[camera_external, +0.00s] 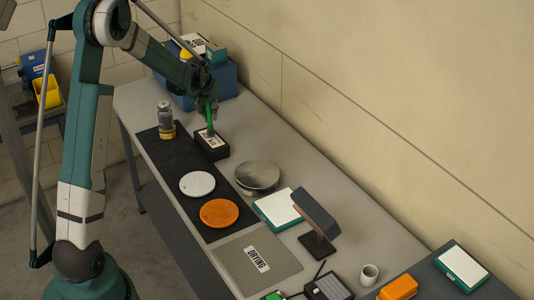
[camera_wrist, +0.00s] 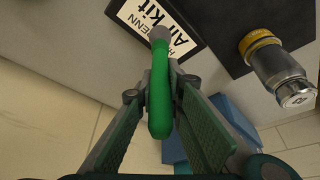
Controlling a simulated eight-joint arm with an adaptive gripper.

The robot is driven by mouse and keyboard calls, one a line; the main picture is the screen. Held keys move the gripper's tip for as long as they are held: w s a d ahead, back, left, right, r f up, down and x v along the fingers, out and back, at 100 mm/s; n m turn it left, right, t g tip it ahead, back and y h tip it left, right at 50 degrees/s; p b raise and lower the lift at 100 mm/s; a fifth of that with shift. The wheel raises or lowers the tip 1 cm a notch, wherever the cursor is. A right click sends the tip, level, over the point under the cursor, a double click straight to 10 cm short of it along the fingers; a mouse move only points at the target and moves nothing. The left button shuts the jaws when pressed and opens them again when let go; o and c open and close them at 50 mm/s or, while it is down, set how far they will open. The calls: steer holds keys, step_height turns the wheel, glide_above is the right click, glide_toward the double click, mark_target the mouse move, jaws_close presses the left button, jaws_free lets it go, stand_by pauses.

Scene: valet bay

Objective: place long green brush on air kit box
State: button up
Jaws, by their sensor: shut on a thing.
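The long green brush (camera_wrist: 159,92) is between the fingers of my gripper (camera_wrist: 163,108), which is shut on it. In the wrist view its grey end points at the air kit box (camera_wrist: 192,24), a black box with a white label reading "Air kit". In the external view the green brush (camera_external: 208,115) hangs roughly upright from my gripper (camera_external: 210,104), directly over the air kit box (camera_external: 211,153). Its lower end appears at or just above the label; I cannot tell whether they touch.
A glass jar with a yellow base (camera_external: 166,120) stands left of the box on the black mat (camera_external: 203,231). A blue bin (camera_external: 222,83) is behind. White (camera_external: 197,184) and orange (camera_external: 219,213) discs and a round metal dish (camera_external: 257,177) lie nearer the camera.

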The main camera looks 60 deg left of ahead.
mark_target(208, 105)
steer(key=shift+f, duration=0.5)
steer(key=shift+f, duration=0.15)
steer(key=o, duration=0.8)
steer(key=shift+b+v, duration=0.3)
steer(key=shift+v, duration=5.85)
steer(key=shift+d, duration=0.1)
